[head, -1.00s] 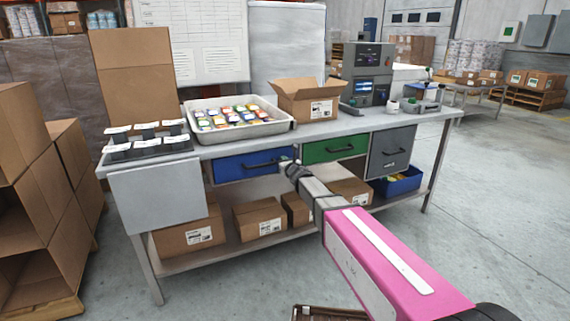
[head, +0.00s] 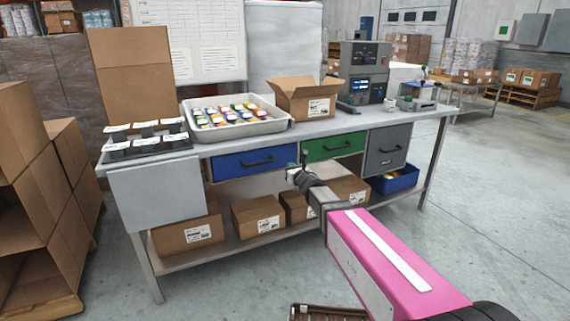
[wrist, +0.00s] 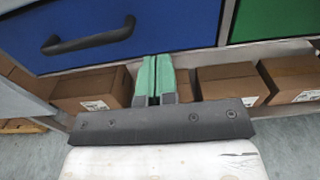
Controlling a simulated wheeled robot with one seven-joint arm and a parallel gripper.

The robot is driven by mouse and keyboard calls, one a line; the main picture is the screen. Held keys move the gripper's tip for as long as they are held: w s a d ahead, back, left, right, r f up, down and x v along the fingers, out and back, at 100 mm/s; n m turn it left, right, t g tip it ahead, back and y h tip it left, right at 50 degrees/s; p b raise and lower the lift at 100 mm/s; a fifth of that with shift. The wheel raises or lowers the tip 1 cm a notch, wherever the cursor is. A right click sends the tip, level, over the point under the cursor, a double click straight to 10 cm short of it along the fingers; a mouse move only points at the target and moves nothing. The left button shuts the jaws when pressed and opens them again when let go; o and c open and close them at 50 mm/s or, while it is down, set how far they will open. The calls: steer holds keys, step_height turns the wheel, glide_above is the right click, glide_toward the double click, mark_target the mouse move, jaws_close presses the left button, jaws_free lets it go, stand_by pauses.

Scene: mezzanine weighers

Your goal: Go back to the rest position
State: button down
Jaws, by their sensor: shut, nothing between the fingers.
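My gripper (head: 297,172) is at the end of my pink arm, in front of the bench near the gap between the blue drawer (head: 256,162) and the green drawer (head: 334,146). In the wrist view my gripper (wrist: 152,80) shows two green fingertips pressed together with nothing between them. The blue drawer with its dark handle (wrist: 90,38) fills the upper left there, and the green drawer (wrist: 262,18) is at the upper right. Both drawers look closed. My gripper looks clear of the bench, though the exact gap cannot be told.
The bench (head: 330,128) holds a tray of colourful packets (head: 283,126), an open carton (head: 303,99) and a dark machine (head: 362,75). Cardboard boxes (head: 258,217) and a blue bin (head: 394,180) sit on the lower shelf. Stacked cartons stand at left. Floor at right is clear.

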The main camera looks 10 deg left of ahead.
steer(key=s+d+f+m+g+h, duration=0.2)
steer(key=s+d+f+m+h, duration=0.15)
steer(key=d+m, duration=0.4)
steer(key=s+d+f+m+g+h, duration=0.1)
steer(key=s+d+f+m+h, duration=0.25)
steer(key=d+m, duration=0.4)
steer(key=s+d+f+m+g+h, duration=0.2)
steer(key=d+f+m+h, duration=0.15)
steer(key=d+m, duration=0.4)
steer(key=s+d+f+m+g, duration=0.2)
steer(key=s+m+g, duration=0.1)
steer(key=s+m, duration=0.3)
steer(key=s+d+f+m+g+y, duration=0.1)
steer(key=s+d+f+m+g, duration=0.1)
steer(key=s+m, duration=0.5)
steer(key=s+d+f+m+g, duration=0.3)
steer(key=s+m+g, duration=0.2)
steer(key=s+m, duration=0.1)
steer(key=shift+s+f+m, duration=0.2)
steer(key=shift+s+m, duration=0.15)
steer(key=shift+d, duration=0.1)
